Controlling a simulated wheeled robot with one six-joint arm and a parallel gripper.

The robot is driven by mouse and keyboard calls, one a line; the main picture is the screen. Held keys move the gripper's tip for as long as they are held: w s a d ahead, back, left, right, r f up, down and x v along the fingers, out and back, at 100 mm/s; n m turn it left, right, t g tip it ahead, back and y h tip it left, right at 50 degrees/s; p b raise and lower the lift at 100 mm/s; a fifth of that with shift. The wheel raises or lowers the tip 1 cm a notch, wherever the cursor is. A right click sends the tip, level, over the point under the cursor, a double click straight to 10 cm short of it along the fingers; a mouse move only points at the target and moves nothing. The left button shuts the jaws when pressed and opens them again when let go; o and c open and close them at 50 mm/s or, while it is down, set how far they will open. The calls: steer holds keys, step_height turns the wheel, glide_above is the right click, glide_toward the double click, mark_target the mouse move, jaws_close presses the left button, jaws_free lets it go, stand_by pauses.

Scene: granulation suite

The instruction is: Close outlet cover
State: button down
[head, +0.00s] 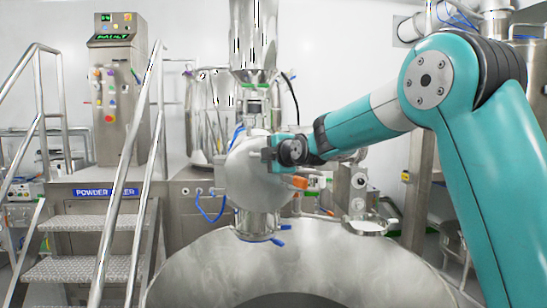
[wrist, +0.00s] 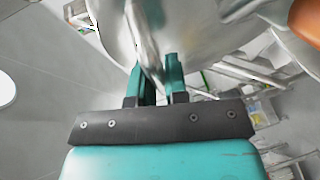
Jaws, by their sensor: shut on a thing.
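The outlet cover (head: 250,178) looks like a round, pale steel disc in the middle of the head view, in front of the vertical steel pipe. My gripper (head: 268,152) reaches it from the right, at the disc's upper right. In the wrist view the cover (wrist: 205,32) fills the top middle. A curved steel bar, seemingly its handle (wrist: 143,38), runs down between the fingers of my gripper (wrist: 159,75), which are shut on it. The cover's seat and hinge cannot be made out.
A large steel bowl (head: 205,275) stands below, under a pipe outlet with blue levers (head: 277,241). An orange-ended part (head: 299,182) is close below my gripper. A small steel dish (head: 365,227) is at the right. Stairs with rails (head: 80,270) and a control cabinet (head: 115,100) stand left.

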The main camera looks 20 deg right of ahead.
steer(key=c, duration=1.2)
jaws_free()
steer(key=shift+w+d, duration=0.1)
steer(key=shift+d, duration=0.05)
steer(key=shift+o, duration=0.2)
steer(key=b+v, duration=0.8)
steer(key=v, duration=0.9)
steer(key=shift+d+r, duration=0.1)
steer(key=shift+r, duration=0.05)
